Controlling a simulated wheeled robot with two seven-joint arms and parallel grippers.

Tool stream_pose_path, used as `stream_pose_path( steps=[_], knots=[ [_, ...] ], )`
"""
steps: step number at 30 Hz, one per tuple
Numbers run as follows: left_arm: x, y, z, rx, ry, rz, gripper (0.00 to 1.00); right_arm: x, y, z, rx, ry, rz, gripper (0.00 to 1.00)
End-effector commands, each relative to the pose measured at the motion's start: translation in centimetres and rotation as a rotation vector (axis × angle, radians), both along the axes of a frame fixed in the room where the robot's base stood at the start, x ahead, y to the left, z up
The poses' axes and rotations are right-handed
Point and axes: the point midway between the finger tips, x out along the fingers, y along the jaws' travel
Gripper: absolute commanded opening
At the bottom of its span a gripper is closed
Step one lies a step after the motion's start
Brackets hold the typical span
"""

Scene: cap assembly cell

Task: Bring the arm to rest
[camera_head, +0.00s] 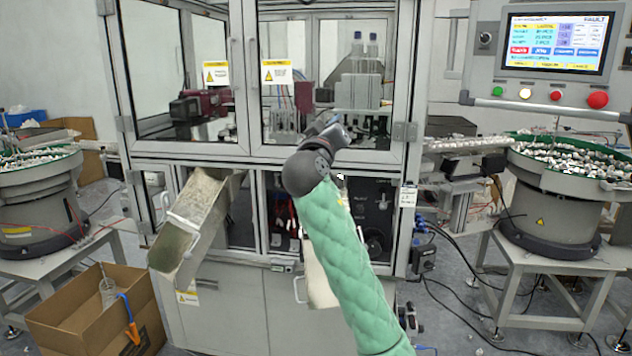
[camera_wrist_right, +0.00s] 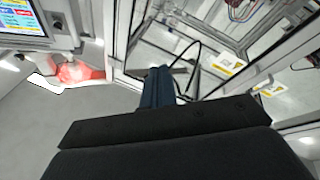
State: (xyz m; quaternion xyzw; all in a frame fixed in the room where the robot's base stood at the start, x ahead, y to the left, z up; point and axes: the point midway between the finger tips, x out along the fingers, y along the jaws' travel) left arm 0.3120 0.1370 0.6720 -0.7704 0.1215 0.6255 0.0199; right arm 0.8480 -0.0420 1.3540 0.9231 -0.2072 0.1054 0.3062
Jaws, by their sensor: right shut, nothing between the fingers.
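My right arm, in a green quilted sleeve (camera_head: 345,255), rises from the bottom of the head view in front of the machine cabinet. Its dark wrist (camera_head: 308,170) is near the cabinet doors, and the fingers cannot be made out there. In the right wrist view the dark blue fingers of my right gripper (camera_wrist_right: 158,82) are together, with nothing held between them. They point towards the cabinet's frame and glass. My left gripper is not in view.
The glass-doored cabinet (camera_head: 330,158) stands ahead, with a sloping metal chute (camera_head: 190,220) on its left. A control panel (camera_head: 555,45) with a red button (camera_head: 597,100) is at upper right. Bowl feeders stand left (camera_head: 40,200) and right (camera_head: 555,205). A cardboard box (camera_head: 75,325) is lower left.

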Motion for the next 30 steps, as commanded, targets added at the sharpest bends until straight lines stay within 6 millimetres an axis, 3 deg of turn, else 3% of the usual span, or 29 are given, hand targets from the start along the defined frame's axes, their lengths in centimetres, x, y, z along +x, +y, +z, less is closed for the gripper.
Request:
stream_pose_path(
  steps=[1,3,12,21,30],
  knots=[
    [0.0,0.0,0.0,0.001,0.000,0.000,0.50,-0.4,-0.9,-3.3,0.070,0.083,0.035,0.00],
    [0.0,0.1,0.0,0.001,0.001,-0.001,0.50,-1.2,-1.7,-7.3,0.154,0.193,0.082,0.00],
    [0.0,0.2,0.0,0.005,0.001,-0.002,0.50,-6.6,-3.1,-22.3,0.383,0.577,0.245,0.00],
    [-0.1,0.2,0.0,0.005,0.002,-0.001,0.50,-14.3,-3.8,-33.8,0.512,0.848,0.357,0.00],
    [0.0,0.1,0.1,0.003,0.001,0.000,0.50,-22.1,-5.0,-42.4,0.604,1.017,0.414,0.00]
  ],
)
